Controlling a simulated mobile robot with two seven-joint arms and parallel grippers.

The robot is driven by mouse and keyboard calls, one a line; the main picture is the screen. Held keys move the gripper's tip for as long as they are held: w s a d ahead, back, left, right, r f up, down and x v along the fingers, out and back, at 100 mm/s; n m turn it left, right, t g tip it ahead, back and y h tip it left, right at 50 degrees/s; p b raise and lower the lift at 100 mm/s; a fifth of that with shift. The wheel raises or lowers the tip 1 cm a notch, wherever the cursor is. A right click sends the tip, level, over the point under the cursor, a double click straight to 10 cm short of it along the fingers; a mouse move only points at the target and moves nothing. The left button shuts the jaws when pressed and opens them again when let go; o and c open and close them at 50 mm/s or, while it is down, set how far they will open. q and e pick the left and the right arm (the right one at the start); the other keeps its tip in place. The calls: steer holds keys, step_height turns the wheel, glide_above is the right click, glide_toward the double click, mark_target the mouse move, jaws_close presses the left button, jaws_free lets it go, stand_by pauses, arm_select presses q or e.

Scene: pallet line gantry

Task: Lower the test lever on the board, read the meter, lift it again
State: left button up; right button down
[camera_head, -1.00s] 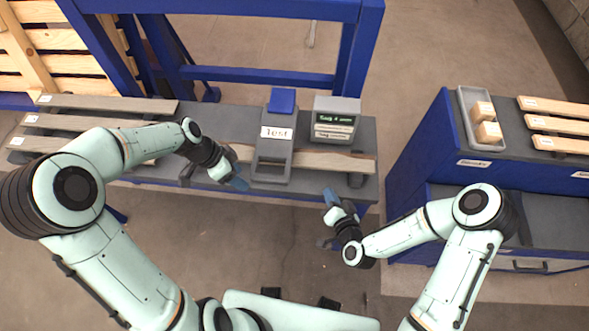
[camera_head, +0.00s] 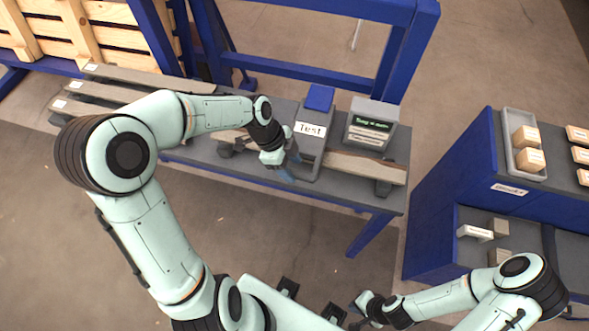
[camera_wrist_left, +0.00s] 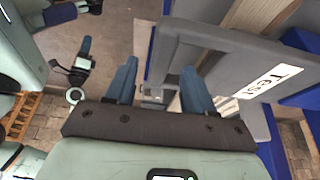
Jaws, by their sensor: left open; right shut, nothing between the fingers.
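The grey test lever with a white "Test" label (camera_head: 310,129) stands across the board (camera_head: 362,166), with a blue block at its far end. It also shows in the left wrist view (camera_wrist_left: 222,69). The meter (camera_head: 373,124) is a grey box right of the lever; its green display text is too small to read surely. My left gripper (camera_head: 289,166) is open, close to the lever's near left side. In the left wrist view its fingers (camera_wrist_left: 160,88) are apart, near the lever's grey end; contact cannot be told. My right gripper (camera_head: 359,311) is shut and empty, away from the table.
A blue gantry frame (camera_head: 300,83) stands behind the grey table. Grey-brown boards (camera_head: 110,96) lie at the left. On the right, a blue bench (camera_head: 440,200) holds a grey tray (camera_head: 511,148) with wooden blocks. Open floor lies before the table.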

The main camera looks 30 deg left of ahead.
arm_select(q)
steer(key=shift+x, duration=1.3)
jaws_close()
